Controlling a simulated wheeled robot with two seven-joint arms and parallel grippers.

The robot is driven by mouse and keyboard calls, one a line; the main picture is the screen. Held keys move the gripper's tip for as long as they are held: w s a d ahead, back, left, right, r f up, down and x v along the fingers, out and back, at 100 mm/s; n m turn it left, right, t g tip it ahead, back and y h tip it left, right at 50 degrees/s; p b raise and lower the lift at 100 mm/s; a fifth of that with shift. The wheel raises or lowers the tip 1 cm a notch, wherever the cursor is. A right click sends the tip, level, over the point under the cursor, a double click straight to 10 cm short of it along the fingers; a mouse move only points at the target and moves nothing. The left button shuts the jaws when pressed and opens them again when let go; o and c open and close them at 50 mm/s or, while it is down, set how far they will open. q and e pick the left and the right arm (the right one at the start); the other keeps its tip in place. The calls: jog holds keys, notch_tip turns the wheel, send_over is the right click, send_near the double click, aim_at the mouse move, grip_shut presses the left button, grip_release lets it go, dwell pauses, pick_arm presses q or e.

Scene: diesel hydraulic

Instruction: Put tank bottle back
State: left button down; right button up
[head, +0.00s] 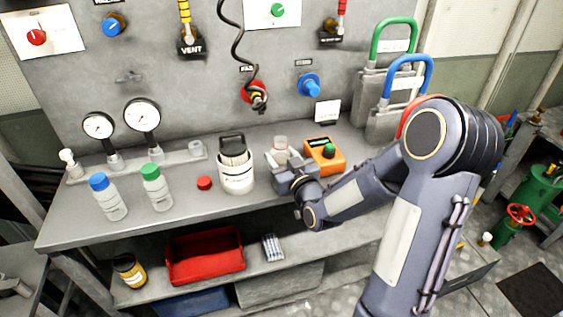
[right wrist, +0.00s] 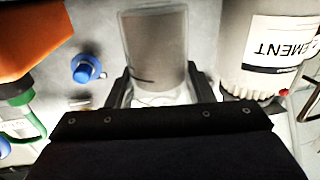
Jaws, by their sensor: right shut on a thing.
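A clear bottle (head: 281,145) with no cap showing stands between the white canister and the orange device in the head view. My right gripper (head: 283,162) is shut on it, with one finger on each side, as the right wrist view (right wrist: 157,48) shows. I cannot tell whether its base touches the bench. A bottle with a blue cap (head: 108,197) and a bottle with a green cap (head: 156,187) stand at the left of the bench. A loose red cap (head: 204,183) lies between them and the canister. My left gripper is not in view.
The white canister (head: 236,173) and the orange device (head: 324,156) stand close on either side of the held bottle. Blue and green handled cans (head: 384,110) stand at the right. A red bin (head: 204,257) sits on the lower shelf. Bench (head: 130,227) room is clear in front of the bottles.

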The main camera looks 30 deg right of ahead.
jog(key=shift+f, duration=0.75)
jog(key=shift+f, duration=0.15)
jog(key=o, duration=1.1)
